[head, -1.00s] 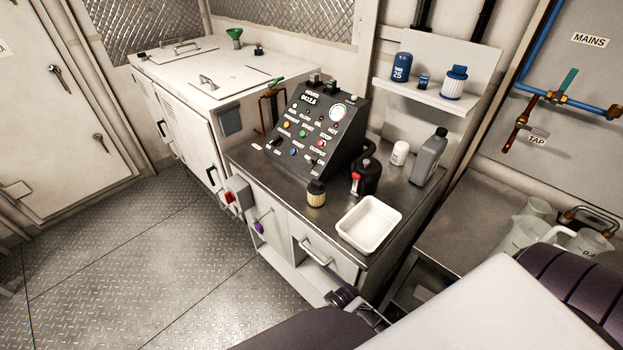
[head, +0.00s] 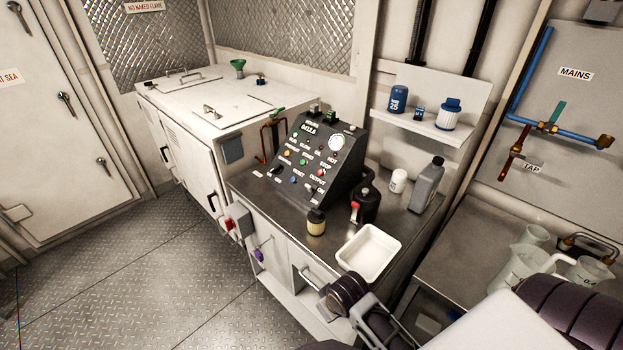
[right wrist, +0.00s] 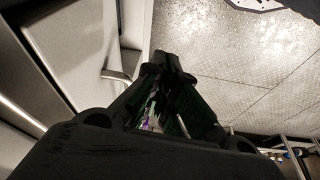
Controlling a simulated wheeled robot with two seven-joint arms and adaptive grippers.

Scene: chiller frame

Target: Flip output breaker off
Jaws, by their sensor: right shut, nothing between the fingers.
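The black sloped control panel (head: 314,155) stands on the steel counter, with a gauge, coloured buttons and white labels. The OUTPUT label is low on its right side, with a small dark breaker (head: 311,188) near an ON mark below it. The breaker's lever position is too small to tell. My right gripper (right wrist: 172,58) shows in the right wrist view with its dark fingers together and empty, beside a cabinet front and above the floor. It is away from the panel. In the head view my right arm is at the lower right. My left gripper is not in view.
A white tray (head: 368,252), a dark jug (head: 365,205), a small filter (head: 316,222) and a grey bottle (head: 426,185) stand on the counter (head: 285,208). A drawer handle (head: 312,278) sticks out below. Clear jugs (head: 530,262) stand on the right bench.

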